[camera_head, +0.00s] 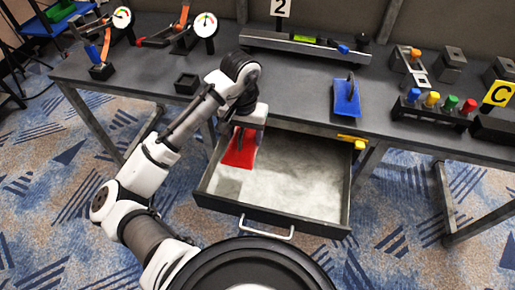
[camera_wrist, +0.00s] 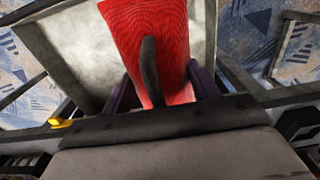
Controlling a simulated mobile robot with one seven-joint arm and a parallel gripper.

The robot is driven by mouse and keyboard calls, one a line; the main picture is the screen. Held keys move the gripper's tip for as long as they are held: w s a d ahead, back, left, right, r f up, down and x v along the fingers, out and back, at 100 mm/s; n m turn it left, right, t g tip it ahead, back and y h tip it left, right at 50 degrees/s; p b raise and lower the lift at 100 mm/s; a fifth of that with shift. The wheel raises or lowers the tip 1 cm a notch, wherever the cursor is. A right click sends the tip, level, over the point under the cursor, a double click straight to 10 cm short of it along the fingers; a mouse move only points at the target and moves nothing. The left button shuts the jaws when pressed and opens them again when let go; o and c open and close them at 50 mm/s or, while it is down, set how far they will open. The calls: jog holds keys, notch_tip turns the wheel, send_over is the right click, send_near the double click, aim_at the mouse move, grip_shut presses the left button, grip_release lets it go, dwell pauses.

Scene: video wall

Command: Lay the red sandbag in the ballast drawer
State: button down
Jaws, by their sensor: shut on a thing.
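The red sandbag (camera_head: 239,152) hangs below my gripper (camera_head: 245,128), over the back left part of the open ballast drawer (camera_head: 300,190). In the wrist view my gripper (camera_wrist: 164,85) has its dark fingers on both sides of the red sandbag (camera_wrist: 178,30), near a dark strap on it. The gripper is shut on the sandbag. The drawer (camera_wrist: 72,50) shows behind the bag there, with a pale, bare floor. I cannot tell whether the bag's lower end touches the drawer floor. The gripper hides the bag's upper end in the head view.
The dark workbench (camera_head: 290,95) runs behind the drawer. A yellow piece (camera_head: 351,141) sits at the drawer's back right corner.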

notch_tip(320, 180, down, 17)
jog(key=shift+f+b, duration=0.15)
jog(key=shift+b, duration=0.7)
jog(key=shift+f, duration=0.15)
jog(key=shift+c, duration=2)
grip_release()
